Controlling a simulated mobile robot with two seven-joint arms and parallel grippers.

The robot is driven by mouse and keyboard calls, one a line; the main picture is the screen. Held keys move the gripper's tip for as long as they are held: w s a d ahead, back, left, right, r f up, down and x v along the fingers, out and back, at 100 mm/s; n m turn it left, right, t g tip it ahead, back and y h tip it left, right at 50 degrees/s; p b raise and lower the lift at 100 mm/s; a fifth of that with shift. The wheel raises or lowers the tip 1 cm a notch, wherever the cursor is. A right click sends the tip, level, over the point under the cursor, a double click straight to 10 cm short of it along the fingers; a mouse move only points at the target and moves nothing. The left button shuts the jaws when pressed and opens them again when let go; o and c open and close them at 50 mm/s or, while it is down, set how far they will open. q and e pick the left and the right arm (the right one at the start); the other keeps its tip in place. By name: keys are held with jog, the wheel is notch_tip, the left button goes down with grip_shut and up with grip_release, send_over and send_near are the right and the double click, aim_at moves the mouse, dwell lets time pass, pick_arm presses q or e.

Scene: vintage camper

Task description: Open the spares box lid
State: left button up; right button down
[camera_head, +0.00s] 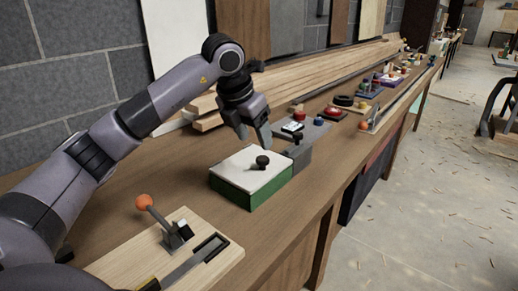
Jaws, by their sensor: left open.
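The spares box (251,176) sits on the wooden bench near the middle of the view. It has green sides and a white lid (245,168) that lies flat and closed on top. A dark round knob (262,161) stands on the lid. My left gripper (254,143) is open and empty, its fingers pointing down just above and behind the lid, near the knob but apart from it. My right gripper is not in view.
A board with an orange-knobbed lever (144,202) lies in front of the box. A grey block (298,150) stands close behind the box's right side. Wooden planks (310,75) lie along the wall. Several small parts sit farther down the bench (205,150).

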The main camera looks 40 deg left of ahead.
aim_at(262, 158)
pick_arm(q)
jog(key=shift+x, duration=3.15)
jog(key=shift+s, duration=0.15)
grip_shut()
